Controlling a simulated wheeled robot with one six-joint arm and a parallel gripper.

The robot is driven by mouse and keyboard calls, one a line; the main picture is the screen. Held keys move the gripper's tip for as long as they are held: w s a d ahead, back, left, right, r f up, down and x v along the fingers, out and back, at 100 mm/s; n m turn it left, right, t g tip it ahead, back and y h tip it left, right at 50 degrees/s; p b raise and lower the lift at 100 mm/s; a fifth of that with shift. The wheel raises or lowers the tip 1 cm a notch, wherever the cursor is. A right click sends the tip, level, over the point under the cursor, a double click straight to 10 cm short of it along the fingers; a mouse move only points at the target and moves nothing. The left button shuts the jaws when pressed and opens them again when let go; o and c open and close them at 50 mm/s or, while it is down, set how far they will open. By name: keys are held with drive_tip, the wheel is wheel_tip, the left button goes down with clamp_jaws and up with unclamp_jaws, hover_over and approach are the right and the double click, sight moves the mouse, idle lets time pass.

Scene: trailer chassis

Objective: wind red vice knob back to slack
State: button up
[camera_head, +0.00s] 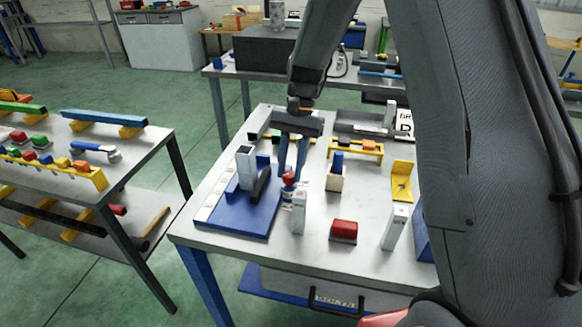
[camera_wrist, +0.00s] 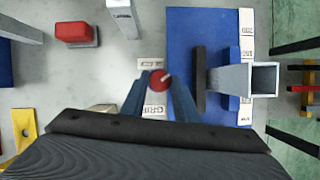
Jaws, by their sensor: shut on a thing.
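The red vice knob (camera_head: 289,177) is small and round, beside the right edge of a blue base plate (camera_head: 240,216). It also shows in the wrist view (camera_wrist: 160,80), with a pale mark on its top. My gripper (camera_head: 290,172) points down from above, its two blue fingers shut on the knob, one at each side (camera_wrist: 158,92). On the blue plate stand a grey square tube (camera_head: 246,168) and a dark bar (camera_head: 261,185); the wrist view shows the tube's open end (camera_wrist: 264,79). The knob's shaft is hidden.
A yellow bracket (camera_head: 402,181) is at the right. The table's front middle has some free room. Another bench (camera_head: 110,170) stands left across a gap.

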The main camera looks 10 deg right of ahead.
drive_tip(key=n, duration=0.2)
drive_tip(key=n+h, duration=0.2)
drive_tip(key=n, duration=0.1)
drive_tip(key=shift+a+n+g, duration=0.25)
drive_tip(key=shift+n+g, duration=0.05)
drive_tip(key=n+h, duration=0.2)
drive_tip(key=n, duration=0.2)
drive_tip(key=shift+a+n, duration=0.15)
drive_tip(key=shift+n, duration=0.55)
drive_tip(key=o, duration=1.1)
drive_tip(key=shift+c, duration=0.2)
drive_tip(key=b+v, duration=0.2)
drive_tip(key=v, duration=0.5)
drive_tip(key=shift+r, duration=0.4)
drive_tip(key=shift+a, duration=0.15)
